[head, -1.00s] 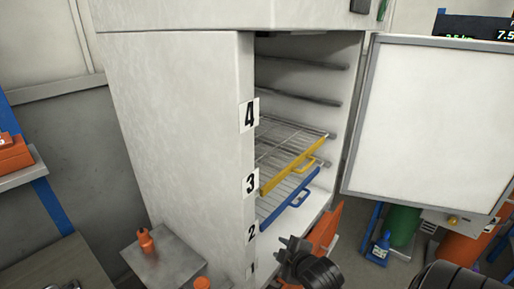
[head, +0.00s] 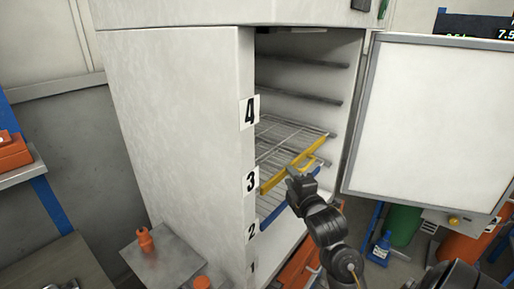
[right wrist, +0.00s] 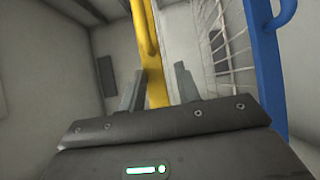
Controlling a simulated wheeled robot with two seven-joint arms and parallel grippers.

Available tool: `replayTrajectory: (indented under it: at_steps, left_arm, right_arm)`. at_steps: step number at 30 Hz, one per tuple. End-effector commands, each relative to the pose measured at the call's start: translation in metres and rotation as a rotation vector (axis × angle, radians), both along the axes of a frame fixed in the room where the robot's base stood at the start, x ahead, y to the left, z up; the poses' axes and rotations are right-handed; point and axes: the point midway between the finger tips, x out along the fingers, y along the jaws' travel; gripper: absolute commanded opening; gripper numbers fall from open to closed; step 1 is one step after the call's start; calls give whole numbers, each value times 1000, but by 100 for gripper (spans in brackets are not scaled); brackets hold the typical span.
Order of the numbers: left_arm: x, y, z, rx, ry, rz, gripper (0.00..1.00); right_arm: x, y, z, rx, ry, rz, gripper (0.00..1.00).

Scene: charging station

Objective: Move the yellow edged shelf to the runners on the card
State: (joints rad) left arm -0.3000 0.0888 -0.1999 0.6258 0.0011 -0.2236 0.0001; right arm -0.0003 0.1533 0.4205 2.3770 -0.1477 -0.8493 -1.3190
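The yellow edged shelf (head: 275,181) is a wire rack inside the open white cabinet, its front bar near label 3 (head: 251,180). Its yellow bar (right wrist: 154,80) runs between the fingers of my right gripper (right wrist: 158,88) in the right wrist view. The fingers stand apart, with a small gap on each side of the bar. In the head view my right gripper (head: 299,178) is at the right part of the yellow bar and hides some of it. My left gripper is not in view. No separate card with a runner number is readable.
A blue edged shelf (head: 272,213) sits just below, near label 2 (head: 252,231). Bare runners (head: 312,95) line the cabinet wall above, around and over label 4 (head: 249,111). The cabinet door (head: 425,125) stands open at the right.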

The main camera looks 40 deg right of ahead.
Motion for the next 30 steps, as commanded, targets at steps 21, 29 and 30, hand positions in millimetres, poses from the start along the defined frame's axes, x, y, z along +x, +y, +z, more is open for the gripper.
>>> replayTrajectory:
  at_steps: [21,29,30]
  left_arm:
    - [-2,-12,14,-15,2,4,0]
    - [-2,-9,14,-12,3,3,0]
    - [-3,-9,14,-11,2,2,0]
  right_arm:
    - [52,-16,2,-1,0,-1,33]
    - [52,-16,2,0,0,0,17]
    - [52,-16,2,0,0,0,12]
